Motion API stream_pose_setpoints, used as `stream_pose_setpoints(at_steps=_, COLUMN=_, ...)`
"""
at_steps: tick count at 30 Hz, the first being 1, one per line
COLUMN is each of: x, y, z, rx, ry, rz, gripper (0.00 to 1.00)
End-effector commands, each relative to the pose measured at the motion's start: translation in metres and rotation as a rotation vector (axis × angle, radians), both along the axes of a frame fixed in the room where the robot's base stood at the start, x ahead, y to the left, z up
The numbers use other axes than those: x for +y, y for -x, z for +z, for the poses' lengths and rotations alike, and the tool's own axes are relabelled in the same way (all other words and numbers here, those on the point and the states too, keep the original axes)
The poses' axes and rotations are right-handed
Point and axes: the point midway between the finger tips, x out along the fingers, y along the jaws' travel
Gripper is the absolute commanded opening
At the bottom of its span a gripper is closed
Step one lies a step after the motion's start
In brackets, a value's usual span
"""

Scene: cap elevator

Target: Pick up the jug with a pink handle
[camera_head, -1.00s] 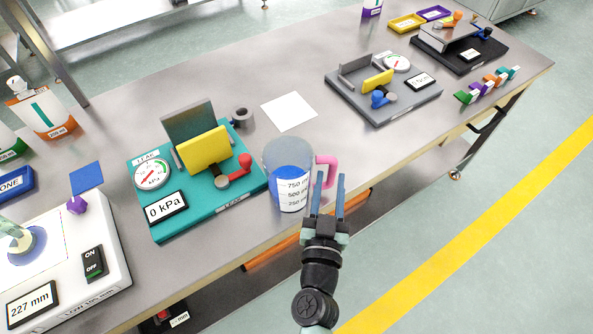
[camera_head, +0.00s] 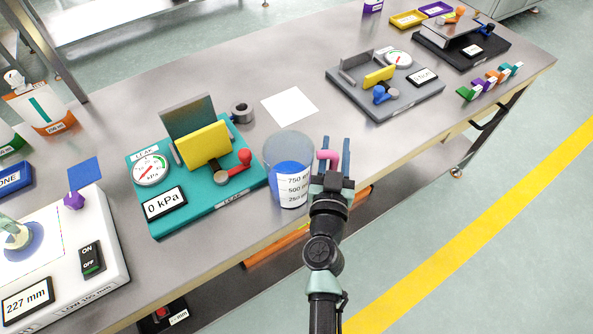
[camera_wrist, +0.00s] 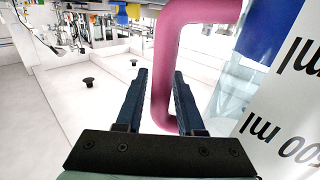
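The jug (camera_head: 289,170) is clear with blue content and a white scale label, and stands upright at the front edge of the table. Its pink handle (camera_head: 327,157) is on its right side. My gripper (camera_head: 333,146) is open at the handle, with its fingers pointing away from the front edge. In the wrist view the pink handle (camera_wrist: 163,75) passes between the two open fingers (camera_wrist: 160,92), with a gap on the left side. The right finger is close to the handle; contact cannot be told. The jug's label (camera_wrist: 285,110) fills the right side there.
A teal leak-test board (camera_head: 195,219) with a gauge and red lever stands just left of the jug. A white sheet (camera_head: 290,105) lies behind it. A grey board (camera_head: 398,103) with a blue knob is to the back right.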

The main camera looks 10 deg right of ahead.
Motion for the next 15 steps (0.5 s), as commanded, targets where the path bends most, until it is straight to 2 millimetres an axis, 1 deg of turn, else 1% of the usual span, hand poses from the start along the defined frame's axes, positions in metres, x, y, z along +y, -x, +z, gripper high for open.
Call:
stream_pose_setpoints(at_steps=1, x=0.0, y=0.0001, z=0.0001, rx=0.0, ry=0.0, rz=0.0, gripper=0.3)
stream_pose_setpoints(at_steps=6, x=0.0001, y=0.0003, z=0.0, rx=0.0, ry=0.0, rz=0.0, gripper=0.0)
stream_pose_setpoints(at_steps=15, x=0.0001, y=0.0004, z=-0.0001, rx=0.0, ry=0.0, rz=0.0, gripper=0.0)
